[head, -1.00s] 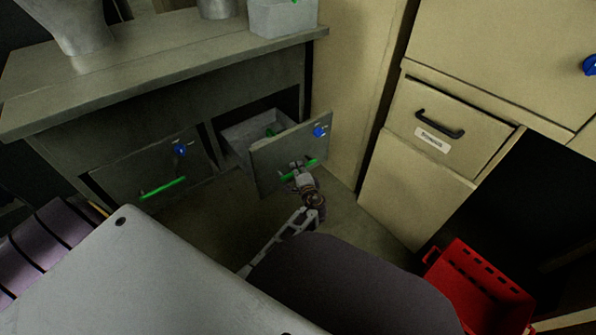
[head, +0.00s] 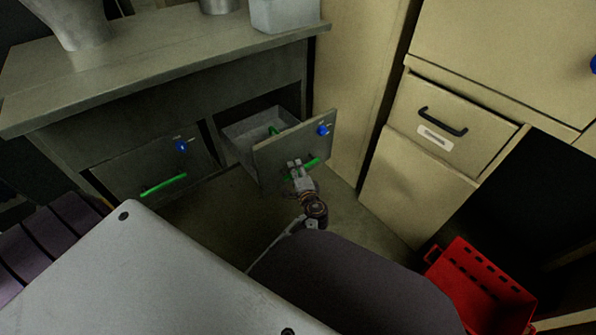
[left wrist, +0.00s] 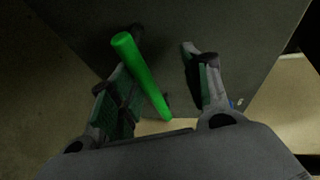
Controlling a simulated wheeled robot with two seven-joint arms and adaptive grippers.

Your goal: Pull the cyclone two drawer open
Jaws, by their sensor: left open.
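The right drawer of the grey cabinet stands pulled out, its front panel (head: 276,160) well ahead of the cabinet face. Its front carries a green bar handle (head: 313,162) and a blue knob (head: 323,129); I cannot read any name on it. My left gripper (head: 295,164) is at the handle in the head view. In the left wrist view the gripper (left wrist: 160,55) is open, with the green handle (left wrist: 143,78) between its fingers, nearer the left one and not clamped. My right gripper is out of view.
A second, closed drawer (head: 150,165) with a green handle (head: 163,186) sits to the left. A beige cabinet (head: 418,185) with a black-handled drawer stands to the right. A red crate (head: 480,290) is at lower right. Some floor shows below the open drawer.

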